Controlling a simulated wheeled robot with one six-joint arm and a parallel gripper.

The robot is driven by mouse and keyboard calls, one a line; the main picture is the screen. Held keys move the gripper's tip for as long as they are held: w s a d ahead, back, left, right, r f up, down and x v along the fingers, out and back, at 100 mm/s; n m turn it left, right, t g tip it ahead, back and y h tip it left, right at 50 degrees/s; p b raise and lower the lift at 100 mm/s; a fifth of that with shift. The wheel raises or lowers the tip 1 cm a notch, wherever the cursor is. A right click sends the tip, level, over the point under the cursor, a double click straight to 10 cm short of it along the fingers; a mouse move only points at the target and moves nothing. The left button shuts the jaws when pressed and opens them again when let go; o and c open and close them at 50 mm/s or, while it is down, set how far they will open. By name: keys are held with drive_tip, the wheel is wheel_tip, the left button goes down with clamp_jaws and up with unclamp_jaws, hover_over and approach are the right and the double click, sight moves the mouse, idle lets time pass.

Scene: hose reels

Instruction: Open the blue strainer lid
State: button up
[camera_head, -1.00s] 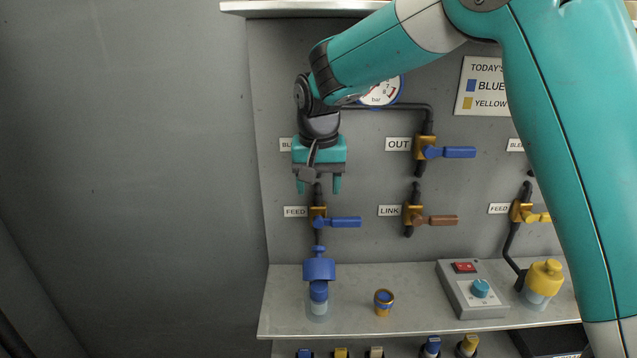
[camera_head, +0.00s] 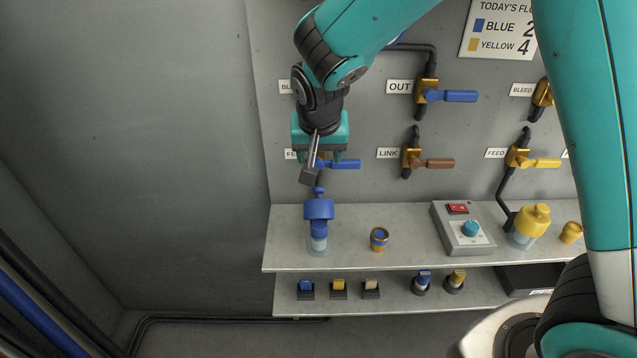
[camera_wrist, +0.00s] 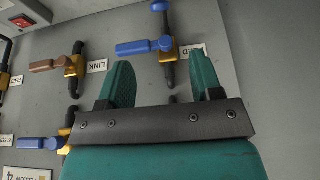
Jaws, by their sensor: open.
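The blue strainer stands at the left of the upper shelf in the head view. Its blue lid (camera_head: 319,209) has a small knob on top. A blue part shows below the lid, above a clear bowl (camera_head: 318,248); I cannot tell whether the lid touches the bowl. My gripper (camera_head: 320,158) points down above the strainer, in front of the blue FEED valve, apart from the lid. In the wrist view my gripper (camera_wrist: 161,75) has its two fingers spread with nothing between them. A blue piece at that view's top edge may be the lid's knob.
The blue FEED valve handle (camera_head: 343,164) is close to my fingers. The brown LINK handle (camera_head: 438,163) is to the right. Spare parts stand on the lower shelf.

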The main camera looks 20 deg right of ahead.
sight(318, 188)
drive_tip(key=p+x, duration=0.1)
drive_tip(key=x, duration=1.4)
drive_tip(key=shift+f+p, duration=0.15)
drive_tip(key=shift+p, duration=0.15)
